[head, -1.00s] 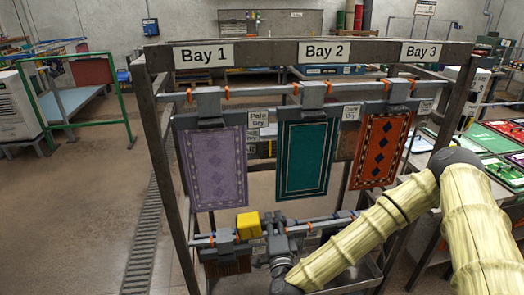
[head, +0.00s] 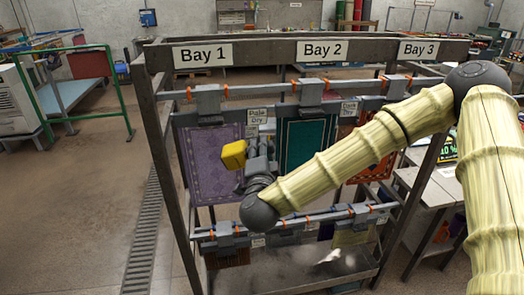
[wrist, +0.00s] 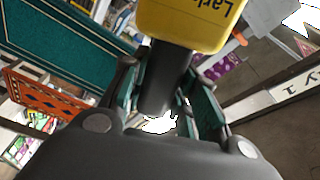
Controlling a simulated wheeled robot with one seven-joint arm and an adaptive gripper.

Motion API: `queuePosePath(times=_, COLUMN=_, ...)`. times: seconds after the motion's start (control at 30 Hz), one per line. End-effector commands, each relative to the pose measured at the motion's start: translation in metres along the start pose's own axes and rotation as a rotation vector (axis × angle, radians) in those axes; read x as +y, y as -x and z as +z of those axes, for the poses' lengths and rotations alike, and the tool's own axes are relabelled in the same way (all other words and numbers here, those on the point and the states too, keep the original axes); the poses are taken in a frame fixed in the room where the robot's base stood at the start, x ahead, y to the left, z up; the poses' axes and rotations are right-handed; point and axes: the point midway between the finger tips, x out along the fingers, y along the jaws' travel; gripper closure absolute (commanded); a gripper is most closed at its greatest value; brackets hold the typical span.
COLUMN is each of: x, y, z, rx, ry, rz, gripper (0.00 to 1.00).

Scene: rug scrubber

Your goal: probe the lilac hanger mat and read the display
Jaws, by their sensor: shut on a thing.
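The lilac hanger mat (head: 212,165) hangs under the Bay 1 sign at the left of the rack in the head view. My gripper (head: 254,166) is shut on the dark handle of a yellow meter (head: 233,155). The meter is held up in front of the lilac mat's right edge; I cannot tell whether it touches. In the wrist view the dark handle (wrist: 165,80) sits between my fingers, and the yellow body (wrist: 190,22) shows part of a printed name, upside down. No display reading is visible.
The teal mat (head: 303,145) hangs in Bay 2, and the orange mat (head: 362,172) in Bay 3 is partly hidden by my arm. A lower rail (head: 290,225) crosses the rack above a grey tray (head: 300,270). Open floor lies left of the rack (head: 165,160).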

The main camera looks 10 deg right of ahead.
Motion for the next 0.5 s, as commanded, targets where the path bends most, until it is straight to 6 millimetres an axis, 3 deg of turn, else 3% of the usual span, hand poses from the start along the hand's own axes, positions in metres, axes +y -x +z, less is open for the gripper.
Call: queuePosePath(times=0.5, x=-0.001, y=-0.043, z=0.010, rx=0.001, ry=-0.002, rz=-0.001, gripper=1.00)
